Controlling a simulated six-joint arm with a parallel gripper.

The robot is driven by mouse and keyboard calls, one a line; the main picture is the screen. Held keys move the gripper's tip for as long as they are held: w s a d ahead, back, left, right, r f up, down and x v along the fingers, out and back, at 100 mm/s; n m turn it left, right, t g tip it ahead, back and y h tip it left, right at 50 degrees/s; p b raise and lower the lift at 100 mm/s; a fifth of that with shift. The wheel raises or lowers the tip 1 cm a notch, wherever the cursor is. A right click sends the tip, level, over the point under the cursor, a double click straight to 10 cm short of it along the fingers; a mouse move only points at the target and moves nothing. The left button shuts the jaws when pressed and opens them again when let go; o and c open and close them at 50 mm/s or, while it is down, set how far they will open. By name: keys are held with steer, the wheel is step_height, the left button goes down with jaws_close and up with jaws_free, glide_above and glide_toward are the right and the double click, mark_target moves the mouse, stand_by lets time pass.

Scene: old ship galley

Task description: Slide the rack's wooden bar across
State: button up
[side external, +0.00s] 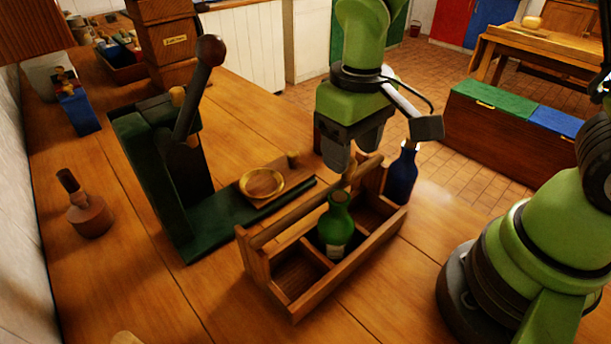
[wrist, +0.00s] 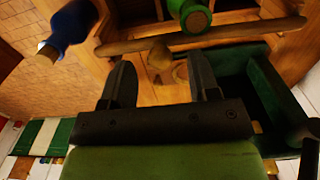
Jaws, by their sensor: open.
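The wooden rack (side external: 335,281) stands on the wooden counter, with low compartments and raised ends. Its round wooden bar (side external: 283,225) runs lengthwise over the top; it also crosses the wrist view (wrist: 235,35). A rounded wooden knob (wrist: 160,58) sits on the bar, also visible in the side view (side external: 348,173). A green bottle (side external: 336,222) stands in a compartment beside the bar. My gripper (side external: 353,160) is open and empty, pointing down over the bar's far part. In the wrist view the knob appears between its fingertips; contact cannot be told.
A blue bottle (side external: 402,176) stands close behind the rack's far end. A wooden-handled stamp (side external: 89,213) stands farther left. The counter in front is mostly clear.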

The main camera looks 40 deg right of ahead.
steer(key=shift+r, duration=2.6)
steer(key=shift+s+r, duration=0.1)
steer(key=shift+r, duration=0.1)
steer(key=s+d+r+m+t+y, duration=0.2)
steer(key=s+d+r+m+t, duration=0.2)
steer(key=s+r+t, duration=0.3)
steer(key=s+r, duration=0.2)
steer(key=s, duration=0.1)
steer(key=shift+s+d+r, duration=0.15)
steer(key=shift+s+r, duration=0.1)
steer(key=shift+s, duration=0.05)
